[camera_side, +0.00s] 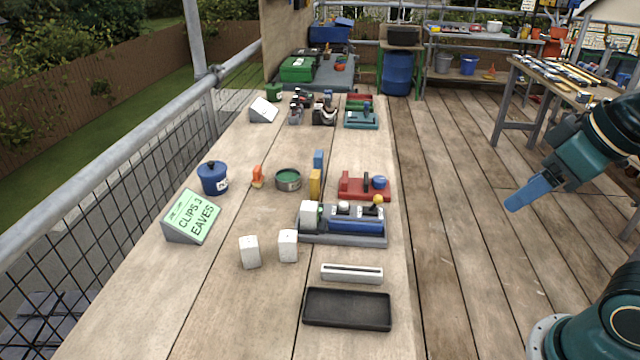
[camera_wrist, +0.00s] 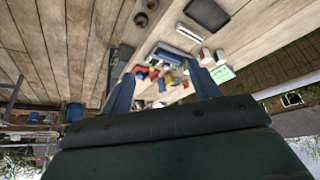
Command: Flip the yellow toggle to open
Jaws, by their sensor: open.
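A grey fixture (camera_side: 345,239) stands on the bench near its right edge in the side view. It carries a blue bar, a white block, a white-topped knob (camera_side: 344,206) and a small yellow-topped toggle (camera_side: 378,199) at its right end. I cannot tell the toggle's position. My gripper (camera_side: 515,204) is off to the right, above the deck and well apart from the fixture. In the wrist view my gripper (camera_wrist: 160,68) shows two blue fingers spread with nothing between them at hand. The fixture is small and far off there, and the toggle is not clear.
A red fixture (camera_side: 366,190) stands just behind. Yellow and blue upright blocks (camera_side: 315,184) stand to the left. Two white blocks (camera_side: 288,246), a slotted white bar (camera_side: 351,273) and a black tray (camera_side: 347,308) lie in front. Open deck lies between arm and bench.

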